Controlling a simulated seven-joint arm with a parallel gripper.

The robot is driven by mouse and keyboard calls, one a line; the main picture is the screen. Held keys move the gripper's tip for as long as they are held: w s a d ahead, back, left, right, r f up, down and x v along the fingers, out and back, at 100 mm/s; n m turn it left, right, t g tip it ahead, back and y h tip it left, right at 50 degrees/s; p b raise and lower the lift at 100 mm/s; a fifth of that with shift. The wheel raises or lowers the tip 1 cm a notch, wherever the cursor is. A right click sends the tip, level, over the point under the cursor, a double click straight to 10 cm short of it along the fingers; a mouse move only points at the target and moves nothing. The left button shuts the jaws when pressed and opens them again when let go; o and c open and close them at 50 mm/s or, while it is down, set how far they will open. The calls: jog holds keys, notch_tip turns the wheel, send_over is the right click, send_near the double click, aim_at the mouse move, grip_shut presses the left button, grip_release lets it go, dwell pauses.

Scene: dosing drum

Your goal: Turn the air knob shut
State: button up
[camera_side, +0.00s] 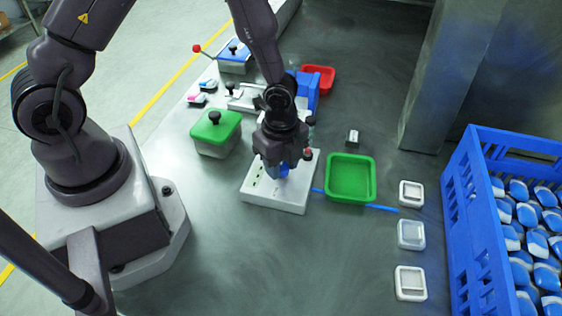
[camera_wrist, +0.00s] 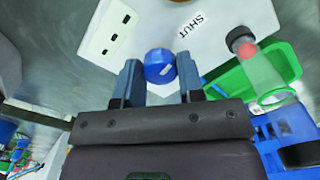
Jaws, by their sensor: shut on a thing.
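The blue air knob (camera_wrist: 158,65) stands on a white panel (camera_wrist: 215,12) in the wrist view. A black SHUT label (camera_wrist: 190,25) is printed on the panel, up and right of the knob. A pale mark on the knob's top points toward the lower right, not at the label. My gripper (camera_wrist: 159,77) is shut on the knob, with a finger on each side. In the side view my gripper (camera_side: 277,165) hangs over the white panel (camera_side: 262,195), and the blue knob (camera_side: 283,171) shows partly below it.
A clear tube (camera_wrist: 262,75) with a dark cap stands close to my gripper. A green tray (camera_side: 350,199) lies right of the panel. White dishes (camera_side: 411,234) and a blue crate (camera_side: 470,215) are farther right. A green-lidded box (camera_side: 216,124) stands behind left. The front table is clear.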

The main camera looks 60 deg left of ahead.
aim_at(281, 166)
jog(key=shift+m, duration=0.6)
jog(key=o, duration=0.9)
notch_tip(281, 166, up, 13)
dwell(0.4)
